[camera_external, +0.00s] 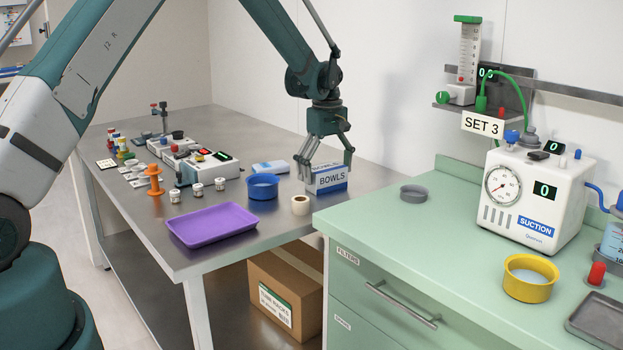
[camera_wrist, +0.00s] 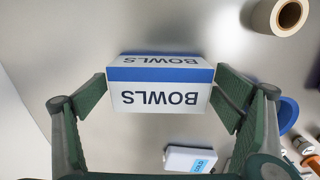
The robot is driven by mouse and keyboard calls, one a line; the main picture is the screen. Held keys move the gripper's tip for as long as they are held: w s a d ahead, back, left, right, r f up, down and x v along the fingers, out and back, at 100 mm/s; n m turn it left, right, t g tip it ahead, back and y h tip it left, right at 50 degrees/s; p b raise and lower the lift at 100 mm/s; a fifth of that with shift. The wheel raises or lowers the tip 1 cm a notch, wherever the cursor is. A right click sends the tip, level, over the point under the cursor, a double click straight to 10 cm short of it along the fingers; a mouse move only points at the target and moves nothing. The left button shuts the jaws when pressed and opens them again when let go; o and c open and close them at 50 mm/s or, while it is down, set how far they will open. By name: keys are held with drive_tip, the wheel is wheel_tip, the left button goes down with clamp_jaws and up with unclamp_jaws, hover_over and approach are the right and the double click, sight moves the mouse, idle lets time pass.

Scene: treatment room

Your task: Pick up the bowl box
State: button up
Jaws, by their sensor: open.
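The bowl box (camera_external: 329,181) is a small white and blue carton marked BOWLS. It stands on the steel table near its right edge, beside the green cabinet. In the wrist view the box (camera_wrist: 160,84) lies between my two green finger pads. My gripper (camera_external: 327,172) points down over the box with its fingers on either side. In the wrist view my gripper (camera_wrist: 161,97) is open, and small gaps seem to show between the pads and the box ends. I cannot tell for sure whether either pad touches it.
A tape roll (camera_external: 300,205), a blue bowl (camera_external: 262,187) and a white-blue pack (camera_external: 270,167) lie near the box. A purple tray (camera_external: 211,226) is at the table's front. The green cabinet (camera_external: 400,225) rises at right, with a grey dish (camera_external: 413,193) on it.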

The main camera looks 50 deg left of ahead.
sight(327, 167)
drive_tip(key=c, duration=1)
drive_tip(key=shift+r, duration=0.1)
drive_tip(key=shift+r+p, duration=0.3)
drive_tip(key=shift+r, duration=4.65)
